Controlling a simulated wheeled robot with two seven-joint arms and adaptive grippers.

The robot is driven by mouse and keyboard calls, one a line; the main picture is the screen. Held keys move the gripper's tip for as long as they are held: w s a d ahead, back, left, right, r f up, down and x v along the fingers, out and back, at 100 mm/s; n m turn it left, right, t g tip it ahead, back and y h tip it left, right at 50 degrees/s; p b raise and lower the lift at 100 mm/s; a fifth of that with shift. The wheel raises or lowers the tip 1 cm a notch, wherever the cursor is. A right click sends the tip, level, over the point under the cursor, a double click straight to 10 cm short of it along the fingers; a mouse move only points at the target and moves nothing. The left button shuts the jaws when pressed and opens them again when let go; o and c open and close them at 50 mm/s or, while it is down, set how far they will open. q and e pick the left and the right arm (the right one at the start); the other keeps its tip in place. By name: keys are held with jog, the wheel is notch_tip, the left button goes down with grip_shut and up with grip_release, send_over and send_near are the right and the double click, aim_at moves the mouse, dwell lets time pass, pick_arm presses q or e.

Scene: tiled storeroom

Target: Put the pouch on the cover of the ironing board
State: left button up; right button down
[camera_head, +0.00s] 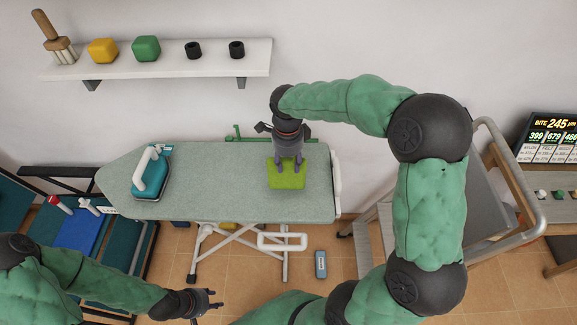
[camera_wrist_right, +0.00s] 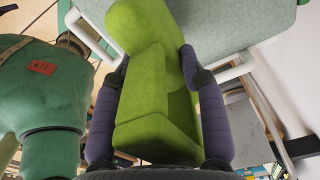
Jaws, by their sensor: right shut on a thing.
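A lime green pouch (camera_head: 287,178) is in my right gripper (camera_head: 288,162), over the right part of the grey-green cover (camera_head: 225,180) of the ironing board. In the right wrist view the pouch (camera_wrist_right: 150,85) lies between the two purple-grey fingers (camera_wrist_right: 160,110), which are shut on its sides. I cannot tell whether the pouch touches the cover or hangs just above it. My left gripper (camera_head: 208,302) is empty and open, low in front of the board near the bottom of the head view.
A teal and white iron (camera_head: 151,174) stands on the board's left part. A wall shelf (camera_head: 160,62) behind holds a brush, blocks and black cups. A cart (camera_head: 495,190) stands at the right. The cover's middle is clear.

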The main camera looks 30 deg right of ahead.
jog(key=shift+f, duration=0.8)
jog(key=shift+f, duration=0.15)
jog(key=c, duration=0.7)
grip_release()
jog(key=shift+r, duration=0.55)
notch_tip(320, 180, up, 11)
jog(key=p, duration=0.2)
jog(key=shift+r+p, duration=0.2)
jog(key=shift+p, duration=0.2)
